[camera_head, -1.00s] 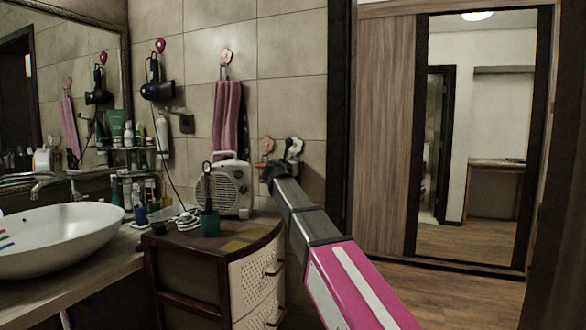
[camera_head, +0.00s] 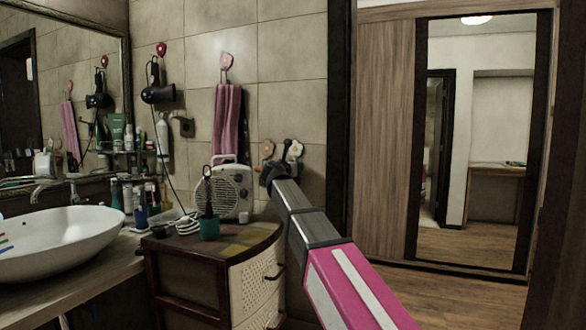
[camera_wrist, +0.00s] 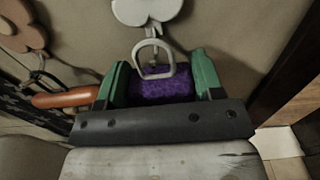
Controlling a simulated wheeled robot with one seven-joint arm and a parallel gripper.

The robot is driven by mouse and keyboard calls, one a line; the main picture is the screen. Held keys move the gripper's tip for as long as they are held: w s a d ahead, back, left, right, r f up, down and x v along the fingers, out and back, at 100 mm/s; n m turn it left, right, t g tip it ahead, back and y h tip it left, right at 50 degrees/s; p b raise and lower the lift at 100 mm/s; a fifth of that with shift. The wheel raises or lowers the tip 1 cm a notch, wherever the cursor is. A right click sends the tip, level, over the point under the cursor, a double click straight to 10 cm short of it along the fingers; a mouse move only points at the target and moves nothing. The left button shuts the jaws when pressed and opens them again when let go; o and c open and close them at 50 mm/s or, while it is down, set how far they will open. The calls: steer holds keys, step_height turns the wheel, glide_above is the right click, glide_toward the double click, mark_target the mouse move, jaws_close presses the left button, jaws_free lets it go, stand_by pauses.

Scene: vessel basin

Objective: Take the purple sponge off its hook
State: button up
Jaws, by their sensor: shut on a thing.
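The purple sponge (camera_wrist: 180,88) is in the wrist view, between the two green fingers of my gripper (camera_wrist: 161,72), which is shut on it. A white flower-shaped hook (camera_wrist: 148,10) is on the wall just above. A metal loop (camera_wrist: 153,57) hangs below the flower and overlaps the sponge's top. I cannot tell whether the sponge is still caught on it. In the head view my gripper (camera_head: 275,172) is at the wall beside the white flower hook (camera_head: 294,150), and the sponge is hidden behind my arm.
A brown flower hook (camera_wrist: 20,28) with an orange-handled thing (camera_wrist: 66,99) is close on the left. A fan heater (camera_head: 229,188) and a green cup (camera_head: 209,226) stand on the drawer cabinet (camera_head: 255,275). A pink towel (camera_head: 227,120) hangs left. Floor to the right is open.

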steer(key=v, duration=0.7)
steer(key=shift+s, duration=0.2)
stand_by(0.7)
steer(key=s+d+f+m+g+h, duration=0.2)
steer(key=s+d+f, duration=0.3)
steer(key=d+f, duration=0.3)
steer(key=s+d+f+m+g+h, duration=0.2)
steer(key=s+d+f, duration=0.4)
steer(key=f, duration=1.1)
steer(key=s+d+f+m+g+h, duration=0.2)
steer(key=s+d+f+h, duration=0.2)
steer(key=d+f, duration=0.8)
steer(key=shift+s+f, duration=0.55)
steer(key=shift+s, duration=0.2)
